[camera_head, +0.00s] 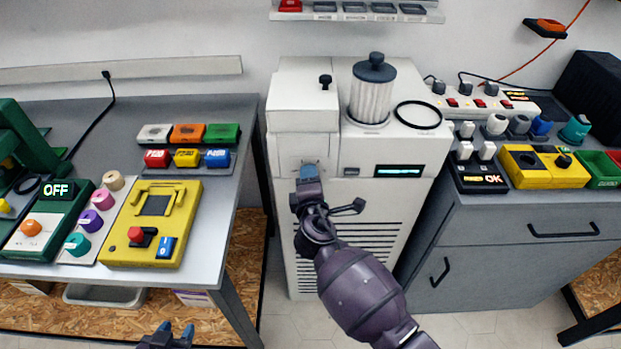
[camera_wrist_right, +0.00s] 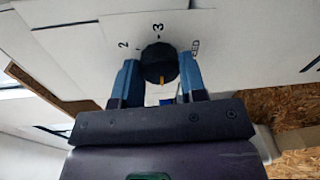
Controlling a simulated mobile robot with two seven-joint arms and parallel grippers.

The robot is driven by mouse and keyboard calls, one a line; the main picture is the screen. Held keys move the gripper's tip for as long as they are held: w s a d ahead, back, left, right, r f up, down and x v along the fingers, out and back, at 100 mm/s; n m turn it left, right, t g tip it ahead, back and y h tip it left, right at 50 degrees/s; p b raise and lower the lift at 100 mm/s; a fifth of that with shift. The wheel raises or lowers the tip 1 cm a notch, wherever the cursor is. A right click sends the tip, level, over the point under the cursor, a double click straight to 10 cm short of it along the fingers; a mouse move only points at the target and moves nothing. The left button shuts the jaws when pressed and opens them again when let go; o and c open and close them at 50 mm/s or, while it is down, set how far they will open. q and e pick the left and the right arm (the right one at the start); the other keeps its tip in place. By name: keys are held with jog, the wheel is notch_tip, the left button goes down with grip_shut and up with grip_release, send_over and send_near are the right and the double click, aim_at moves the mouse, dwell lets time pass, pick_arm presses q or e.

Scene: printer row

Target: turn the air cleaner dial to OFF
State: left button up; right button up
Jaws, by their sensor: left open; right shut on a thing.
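The air cleaner (camera_head: 300,100) is the white floor unit between the two tables. Its dial (camera_wrist_right: 159,63) is a round black knob with an orange pointer mark, seen in the right wrist view. Markings 2, 3 and a partly covered word ending in "ED" show around it; the orange mark faces toward my gripper, away from the 3. No OFF mark is readable by the dial. My right gripper (camera_wrist_right: 159,80) is shut on the dial, one blue finger on each side. In the head view the right gripper (camera_head: 308,172) hides the dial. My left gripper (camera_head: 168,337) is open and empty at the bottom edge.
A filter cylinder (camera_head: 371,90) and a black ring (camera_head: 418,114) sit on the unit's top. The left table holds a yellow box (camera_head: 150,255) and a green box reading OFF (camera_head: 60,210). The right cabinet (camera_head: 500,260) carries switches. Floor shows before the unit.

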dwell(0.3)
jog(key=o, duration=0.9)
jog(key=shift+s, duration=0.1)
jog(key=s, duration=0.7)
jog(key=s+r, duration=0.1)
jog(key=s, duration=0.2)
jog(key=shift+s+d, duration=0.25)
jog(key=shift+s, duration=0.05)
